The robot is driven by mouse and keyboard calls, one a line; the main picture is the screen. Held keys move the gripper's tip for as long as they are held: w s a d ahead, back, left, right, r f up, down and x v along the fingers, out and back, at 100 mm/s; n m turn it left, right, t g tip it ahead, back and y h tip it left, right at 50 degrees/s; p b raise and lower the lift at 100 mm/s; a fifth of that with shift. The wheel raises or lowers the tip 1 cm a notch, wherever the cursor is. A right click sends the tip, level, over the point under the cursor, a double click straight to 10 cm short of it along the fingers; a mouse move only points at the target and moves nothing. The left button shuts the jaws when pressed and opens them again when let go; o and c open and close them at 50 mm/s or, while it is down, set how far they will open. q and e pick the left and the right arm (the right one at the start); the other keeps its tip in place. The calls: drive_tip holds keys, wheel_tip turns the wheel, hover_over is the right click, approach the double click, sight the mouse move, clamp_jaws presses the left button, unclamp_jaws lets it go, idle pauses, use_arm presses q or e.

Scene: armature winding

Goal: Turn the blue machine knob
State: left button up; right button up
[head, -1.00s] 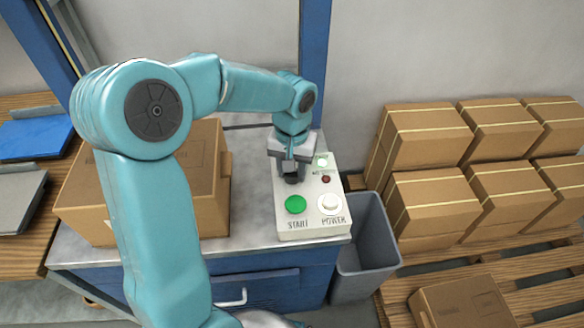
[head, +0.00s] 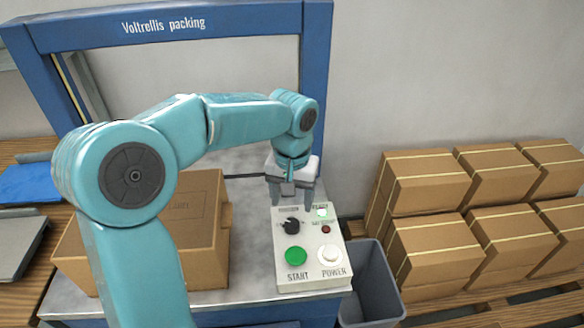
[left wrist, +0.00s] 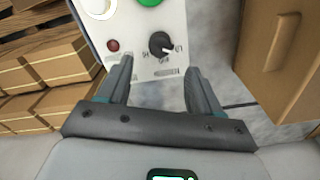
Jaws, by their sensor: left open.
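The black knob (head: 291,226) with a white pointer mark sits on the pale control panel (head: 312,270) of the blue-framed machine (head: 317,60). It also shows in the left wrist view (left wrist: 161,45), just beyond my fingertips. My left gripper (head: 291,202) is open and empty, just behind and above the knob, apart from it. In the left wrist view its two fingers (left wrist: 156,68) spread to either side, with the knob in line with the gap. My right gripper is not in view.
A cardboard box (head: 150,245) stands left, a grey bin (head: 370,285) right. Stacked boxes (head: 425,185) are farther right.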

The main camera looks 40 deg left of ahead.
use_arm(q)
wheel_tip(320, 180, up, 9)
drive_tip(key=p, duration=0.1)
drive_tip(key=shift+s, duration=0.1)
idle(0.6)
